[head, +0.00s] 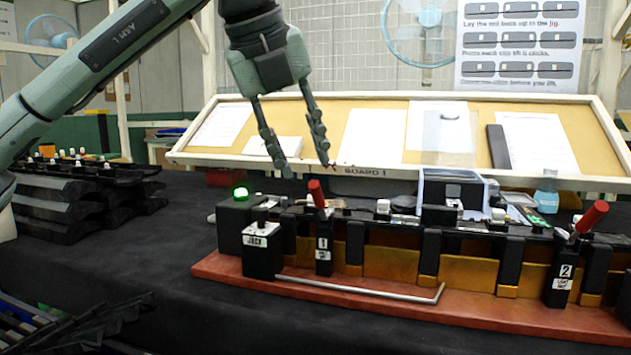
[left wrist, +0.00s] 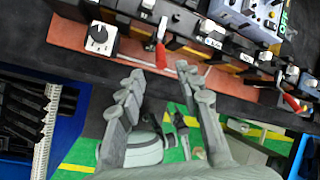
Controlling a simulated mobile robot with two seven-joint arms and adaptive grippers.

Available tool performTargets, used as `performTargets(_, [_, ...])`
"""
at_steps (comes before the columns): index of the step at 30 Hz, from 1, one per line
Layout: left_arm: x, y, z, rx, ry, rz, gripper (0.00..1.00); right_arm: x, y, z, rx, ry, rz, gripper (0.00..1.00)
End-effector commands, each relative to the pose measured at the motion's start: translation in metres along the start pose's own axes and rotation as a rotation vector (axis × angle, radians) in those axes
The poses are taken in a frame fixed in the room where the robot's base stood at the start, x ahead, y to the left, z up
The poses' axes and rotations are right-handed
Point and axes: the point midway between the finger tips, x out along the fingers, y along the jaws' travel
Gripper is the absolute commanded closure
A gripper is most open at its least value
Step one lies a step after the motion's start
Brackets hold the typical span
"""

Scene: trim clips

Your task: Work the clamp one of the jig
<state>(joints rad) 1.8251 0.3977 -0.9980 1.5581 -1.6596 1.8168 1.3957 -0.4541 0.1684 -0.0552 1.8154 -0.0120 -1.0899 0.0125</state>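The jig is a long black rail on a red-brown base (head: 400,312) with brass-coloured brackets. Clamp one's red handle (head: 317,194) stands nearly upright on the black post labelled 1 (head: 323,250); it also shows in the left wrist view (left wrist: 161,54). Clamp two's red handle (head: 592,216) leans to the right above the post labelled 2 (head: 562,277). My left gripper (head: 306,170) is open and empty, pointing down just above clamp one's handle. In the left wrist view its fingertips (left wrist: 160,75) lie either side of the handle's line. I see no contact. My right gripper is out of view.
A bent metal rod (head: 360,290) lies along the base. A tilted notice board (head: 300,165) stands behind. Dark trim pieces (head: 75,205) are stacked at left.

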Motion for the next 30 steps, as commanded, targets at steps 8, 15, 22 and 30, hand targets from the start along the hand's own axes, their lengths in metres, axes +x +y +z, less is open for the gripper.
performTargets(8, [0.029,0.000,-0.001,0.001,0.005,0.001,0.65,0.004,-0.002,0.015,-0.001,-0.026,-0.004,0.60])
performTargets(15, [0.065,0.000,-0.001,0.001,0.004,0.000,0.65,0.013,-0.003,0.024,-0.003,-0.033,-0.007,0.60])
performTargets(22, [0.078,0.000,-0.001,0.002,0.003,-0.002,0.65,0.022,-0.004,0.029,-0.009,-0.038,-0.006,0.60])
performTargets(30, [0.078,0.000,-0.001,0.001,0.002,-0.002,0.72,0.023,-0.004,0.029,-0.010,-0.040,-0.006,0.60])
